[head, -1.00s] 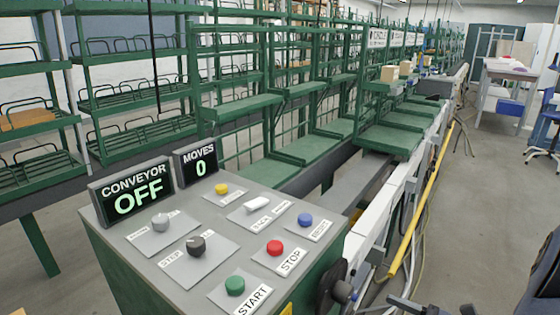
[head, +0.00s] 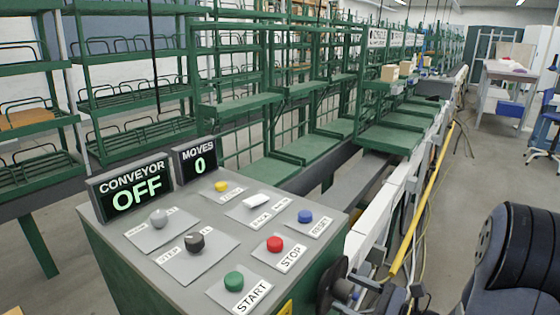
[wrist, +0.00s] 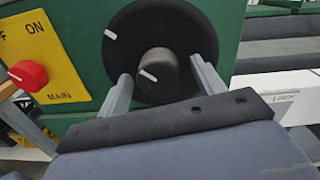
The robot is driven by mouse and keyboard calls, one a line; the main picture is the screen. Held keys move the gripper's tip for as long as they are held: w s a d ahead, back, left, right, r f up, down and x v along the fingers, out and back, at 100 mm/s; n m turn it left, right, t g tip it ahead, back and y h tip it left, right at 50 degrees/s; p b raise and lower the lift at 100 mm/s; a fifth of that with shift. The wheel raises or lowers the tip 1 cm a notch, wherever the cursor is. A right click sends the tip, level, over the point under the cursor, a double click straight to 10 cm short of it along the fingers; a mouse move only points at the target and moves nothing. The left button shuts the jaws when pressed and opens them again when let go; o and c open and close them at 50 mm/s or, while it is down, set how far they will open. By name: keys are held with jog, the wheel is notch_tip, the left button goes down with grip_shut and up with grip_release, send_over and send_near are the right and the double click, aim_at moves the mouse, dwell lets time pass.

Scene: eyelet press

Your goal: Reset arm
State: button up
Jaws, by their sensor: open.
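My gripper (wrist: 161,68) is open in the wrist view, with one grey finger on each side of a black knob (wrist: 158,76). Gaps show between the fingers and the knob, and nothing is held. The knob carries a white mark and stands at the centre of a large black round dial (wrist: 185,30) on a green panel. In the head view the dial (head: 328,282) shows edge-on at the console's right side. My gripper's fingers are hard to make out there. The console (head: 330,207) has a display (head: 131,188) reading CONVEYOR OFF and another (head: 196,160) reading MOVES 0.
A red main switch (wrist: 28,74) on a yellow plate (wrist: 60,45) is left of the dial. Buttons including green START (head: 234,281), red STOP (head: 274,243) and blue RESET (head: 305,216) sit on the console top. A yellow pipe (head: 425,215) runs along the conveyor.

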jog(key=s+d+m+p, duration=0.5)
jog(key=d+m+p, duration=0.5)
jog(key=m, duration=0.5)
jog(key=shift+s+r, duration=0.15)
jog(key=shift+r, duration=0.1)
dwell(0.8)
dwell(0.4)
